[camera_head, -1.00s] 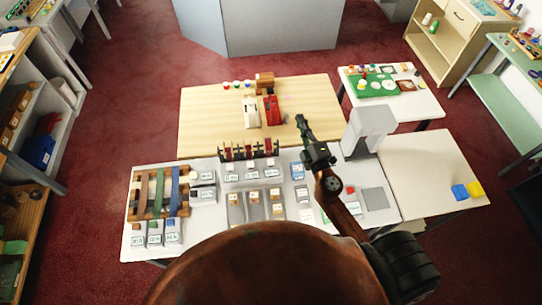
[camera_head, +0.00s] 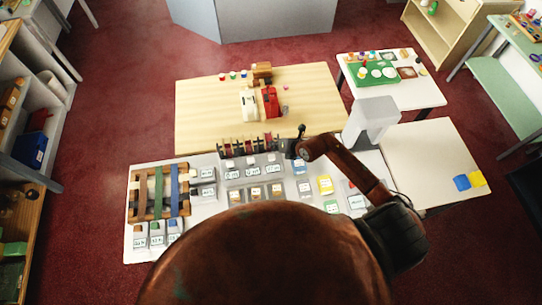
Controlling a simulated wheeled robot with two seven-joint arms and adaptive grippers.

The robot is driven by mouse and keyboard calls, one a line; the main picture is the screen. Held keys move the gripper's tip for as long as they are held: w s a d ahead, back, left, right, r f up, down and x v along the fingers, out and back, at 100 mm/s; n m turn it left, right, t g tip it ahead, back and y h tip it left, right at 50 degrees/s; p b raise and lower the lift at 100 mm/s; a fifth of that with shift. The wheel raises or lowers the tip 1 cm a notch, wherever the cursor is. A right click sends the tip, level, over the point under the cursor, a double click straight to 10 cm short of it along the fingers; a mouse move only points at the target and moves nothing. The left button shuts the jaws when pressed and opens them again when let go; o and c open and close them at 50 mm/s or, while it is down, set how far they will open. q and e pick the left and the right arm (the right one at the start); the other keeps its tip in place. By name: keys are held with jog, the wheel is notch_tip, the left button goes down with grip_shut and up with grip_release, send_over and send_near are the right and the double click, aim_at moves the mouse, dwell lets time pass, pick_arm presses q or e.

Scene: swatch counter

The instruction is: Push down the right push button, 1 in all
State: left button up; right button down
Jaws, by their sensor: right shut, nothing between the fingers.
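My right arm comes in from the lower right, over the white counter (camera_head: 206,208). Its gripper (camera_head: 293,150) is small and dark, shut and empty, over the counter's back part beside the rack of dark red items (camera_head: 245,144). A red top (camera_head: 351,184) shows beside my forearm. I cannot tell which is the right push button; my arm and body hide part of the counter. My left gripper is not in view.
A grey-white machine (camera_head: 371,118) stands at the counter's back right, close to my forearm. A wooden crate (camera_head: 132,205) with coloured straps is at the left. Behind is a wooden table (camera_head: 200,125) with red (camera_head: 271,101) and white (camera_head: 248,105) devices.

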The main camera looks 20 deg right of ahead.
aim_at(273, 157)
notch_tip(273, 157, down, 8)
jog(key=b, duration=0.7)
jog(key=shift+a+r, duration=0.1)
jog(key=shift+f+b, duration=0.4)
jog(key=shift+b, duration=0.05)
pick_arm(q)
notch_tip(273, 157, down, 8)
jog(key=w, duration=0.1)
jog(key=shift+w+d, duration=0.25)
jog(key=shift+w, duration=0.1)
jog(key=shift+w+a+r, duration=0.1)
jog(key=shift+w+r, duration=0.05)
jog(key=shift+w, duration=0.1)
pick_arm(e)
jog(key=shift+f, duration=0.15)
jog(key=shift+f, duration=0.25)
